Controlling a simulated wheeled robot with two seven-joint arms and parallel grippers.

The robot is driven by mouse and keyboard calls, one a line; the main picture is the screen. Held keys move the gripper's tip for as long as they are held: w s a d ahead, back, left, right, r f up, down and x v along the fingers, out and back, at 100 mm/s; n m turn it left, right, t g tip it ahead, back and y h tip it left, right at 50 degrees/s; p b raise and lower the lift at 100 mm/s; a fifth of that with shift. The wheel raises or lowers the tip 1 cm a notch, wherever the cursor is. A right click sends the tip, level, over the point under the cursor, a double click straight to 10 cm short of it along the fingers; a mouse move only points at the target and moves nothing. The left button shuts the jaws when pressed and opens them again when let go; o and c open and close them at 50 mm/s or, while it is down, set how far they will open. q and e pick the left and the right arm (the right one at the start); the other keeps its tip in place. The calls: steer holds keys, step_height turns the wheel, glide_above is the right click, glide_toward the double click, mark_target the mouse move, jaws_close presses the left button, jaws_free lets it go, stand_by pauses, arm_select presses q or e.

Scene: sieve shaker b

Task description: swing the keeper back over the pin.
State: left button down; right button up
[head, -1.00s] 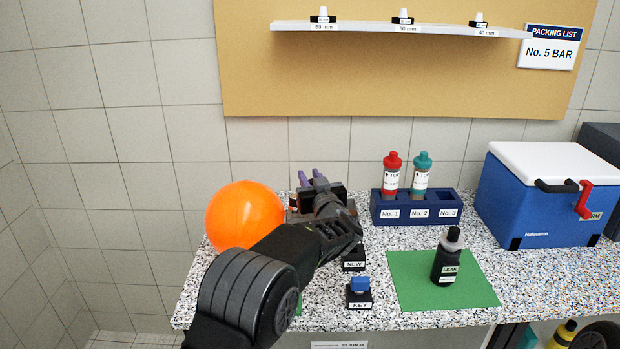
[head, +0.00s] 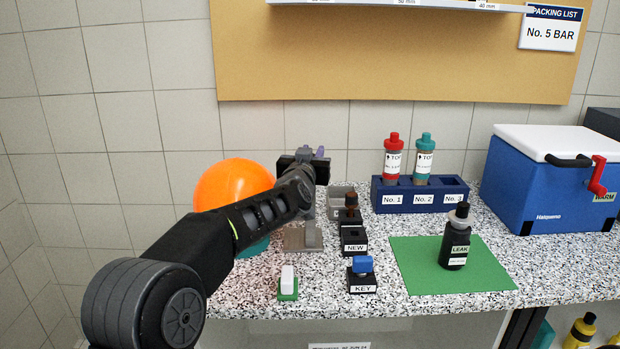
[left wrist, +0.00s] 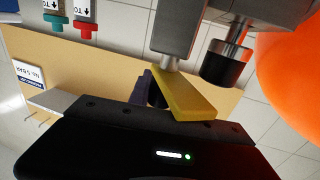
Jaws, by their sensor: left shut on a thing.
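My left gripper (head: 318,154) is at the top of a grey stand (head: 303,238) on the counter, and its arm hides part of the stand. In the left wrist view a yellow bar (left wrist: 187,97), which looks like the keeper, runs from a grey post across the purple fingers (left wrist: 146,88). The gripper is shut on the bar, though the fingertips are mostly hidden. A dark cylinder on a metal rod (left wrist: 228,62), perhaps the pin, is beside the bar; a gap shows between them. The bar is hidden in the head view. My right gripper is not in view.
An orange ball (head: 232,187) is close left of the stand. A blocks marked NEW (head: 353,240) and KEY (head: 362,276) stand to its right, with a white-and-green piece (head: 288,281) in front. A blue bottle rack (head: 420,196) and cooler (head: 545,190) are farther right.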

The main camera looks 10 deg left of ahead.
arm_select(q)
steer(key=m+h+b, duration=0.1)
steer(key=h+b, duration=0.1)
steer(key=b, duration=0.2)
steer(key=m+h+b, duration=0.2)
steer(key=h+b, duration=0.1)
steer(key=b, duration=0.1)
steer(key=shift+d+f+b, duration=0.1)
steer(key=shift+f+b, duration=0.25)
steer(key=shift+f, duration=0.05)
steer(key=shift+d+r+m+g+h+b, duration=0.2)
steer(key=shift+m+g+h+b, duration=0.35)
steer(key=shift+h, duration=0.25)
steer(key=m+g+h+p, duration=0.1)
steer(key=m+h+p, duration=0.1)
steer(key=h, duration=0.1)
steer(key=d+m+g+h+p, duration=0.1)
steer(key=m+h, duration=0.1)
steer(key=shift+s+r+g+p, duration=0.3)
steer(key=shift+g+p, duration=0.05)
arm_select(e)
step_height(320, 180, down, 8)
arm_select(q)
steer(key=shift+h, duration=0.4)
steer(key=shift+d, duration=0.1)
steer(key=c, duration=1.2)
jaws_free()
steer(key=shift+f, duration=0.1)
